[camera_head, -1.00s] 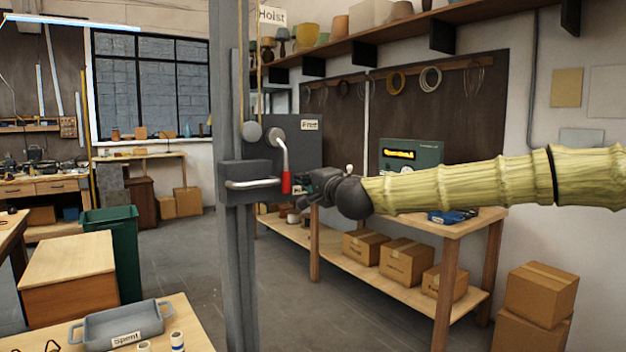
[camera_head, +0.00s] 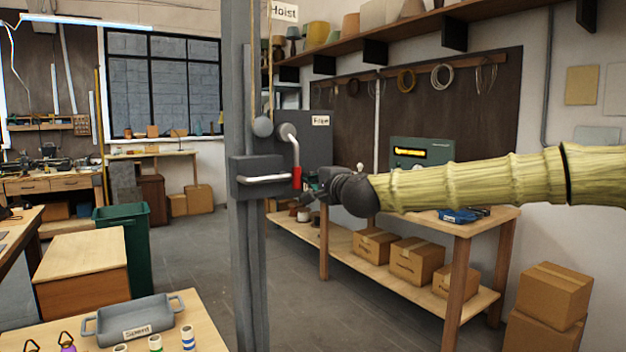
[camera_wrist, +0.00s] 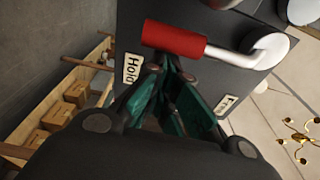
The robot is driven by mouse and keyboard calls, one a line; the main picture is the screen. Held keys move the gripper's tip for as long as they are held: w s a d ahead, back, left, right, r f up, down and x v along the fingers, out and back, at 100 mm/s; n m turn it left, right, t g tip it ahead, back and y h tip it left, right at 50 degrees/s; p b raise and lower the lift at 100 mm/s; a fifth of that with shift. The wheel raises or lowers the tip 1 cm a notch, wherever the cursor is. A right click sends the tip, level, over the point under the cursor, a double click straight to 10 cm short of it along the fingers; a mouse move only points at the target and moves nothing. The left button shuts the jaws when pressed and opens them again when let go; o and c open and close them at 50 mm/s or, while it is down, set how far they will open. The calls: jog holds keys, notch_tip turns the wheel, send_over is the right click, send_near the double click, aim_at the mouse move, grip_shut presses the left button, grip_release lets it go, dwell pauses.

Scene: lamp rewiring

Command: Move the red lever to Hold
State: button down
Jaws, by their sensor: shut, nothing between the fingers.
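The lever has a red grip (camera_head: 297,177) on a bent silver arm (camera_head: 293,147). In the head view it hangs down from its pivot on the hoist's dark box. The red grip (camera_wrist: 173,38) lies across the top of the wrist view, with the Hold label (camera_wrist: 132,68) near its left end and the Free label (camera_wrist: 227,104) lower right. My gripper (camera_head: 312,184) is just right of the grip in the head view. Its teal fingers (camera_wrist: 166,66) are shut and empty, with tips right by the grip; I cannot tell whether they touch it.
The grey hoist post (camera_head: 246,240) stands left of the lever, with a horizontal silver bar (camera_head: 263,180) in front. A workbench (camera_head: 487,221) with cardboard boxes on its lower shelf stands behind my arm. A grey Spent tray (camera_head: 140,320) sits at front left.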

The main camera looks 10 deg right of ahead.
jog(key=s+d+b, duration=0.1)
jog(key=s+d, duration=0.5)
jog(key=s, duration=0.1)
jog(key=s+a+f+n+g+p, duration=0.1)
jog(key=a+f+n+g, duration=0.15)
jog(key=f, duration=1.05)
jog(key=s+a+f+n+g, duration=0.15)
jog(key=a+f, duration=0.25)
jog(key=f, duration=1)
jog(key=s+f+n+g+h+p, duration=0.15)
jog(key=s+f, duration=0.35)
jog(key=f, duration=0.6)
jog(key=s+f+n+g, duration=0.1)
jog(key=s+f+g, duration=0.25)
jog(key=f, duration=0.75)
jog(key=s+d+f+n+g+h+p, duration=0.2)
jog(key=s+f+n+g, duration=0.2)
jog(key=s+f, duration=1.3)
jog(key=s+d+f+n+g+h, duration=0.1)
jog(key=s+d+f+n+g, duration=0.1)
jog(key=s, duration=1)
jog(key=s+d+f+n+g+p, duration=0.1)
jog(key=s+d+f, duration=0.3)
jog(key=s, duration=0.9)
jog(key=shift+d+f+n+g+h+p, duration=0.2)
jog(key=shift+d+n+g+h+p, duration=0.15)
jog(key=shift+d+n+g, duration=0.35)
